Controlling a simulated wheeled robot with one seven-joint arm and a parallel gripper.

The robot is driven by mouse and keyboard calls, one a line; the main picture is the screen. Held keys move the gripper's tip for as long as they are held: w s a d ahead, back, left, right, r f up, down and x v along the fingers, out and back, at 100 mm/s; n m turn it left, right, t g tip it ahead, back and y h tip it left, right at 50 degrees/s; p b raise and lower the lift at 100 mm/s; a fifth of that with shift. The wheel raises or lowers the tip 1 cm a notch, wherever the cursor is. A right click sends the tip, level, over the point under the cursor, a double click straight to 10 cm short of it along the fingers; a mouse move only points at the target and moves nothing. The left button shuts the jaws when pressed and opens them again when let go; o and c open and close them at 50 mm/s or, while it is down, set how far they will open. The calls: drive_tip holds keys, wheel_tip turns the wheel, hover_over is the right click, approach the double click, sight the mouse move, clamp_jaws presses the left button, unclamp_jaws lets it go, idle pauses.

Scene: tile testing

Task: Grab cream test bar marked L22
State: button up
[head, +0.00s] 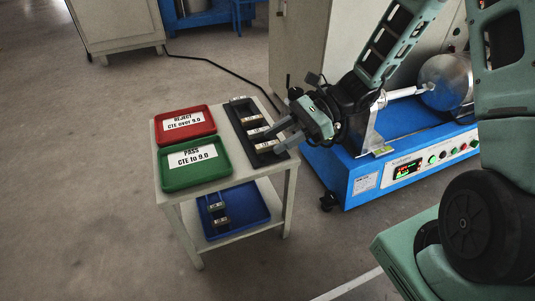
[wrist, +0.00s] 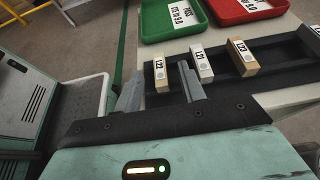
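The cream bar marked L22 (wrist: 161,76) stands at the near end of a black rack (wrist: 275,53) in the wrist view. My gripper (wrist: 160,72) is open, with one grey finger on each side of this bar and a gap on both sides. In the head view my gripper (head: 271,139) reaches over the near end of the rack, and the L22 bar (head: 266,147) shows partly between its fingers. A whiter bar marked L21 (wrist: 202,64) and a tan bar marked L23 (wrist: 242,57) stand beside it in the rack.
A red REJECT tray (head: 185,137) and a green PASS tray (head: 167,182) lie left of the rack on the small table (head: 231,143). A blue tray (head: 256,213) with dark blocks is on its lower shelf. A blue machine (head: 343,201) stands close on the right.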

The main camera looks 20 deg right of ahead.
drive_tip(key=shift+a+f, duration=0.25)
drive_tip(key=shift+a, duration=0.3)
clamp_jaws()
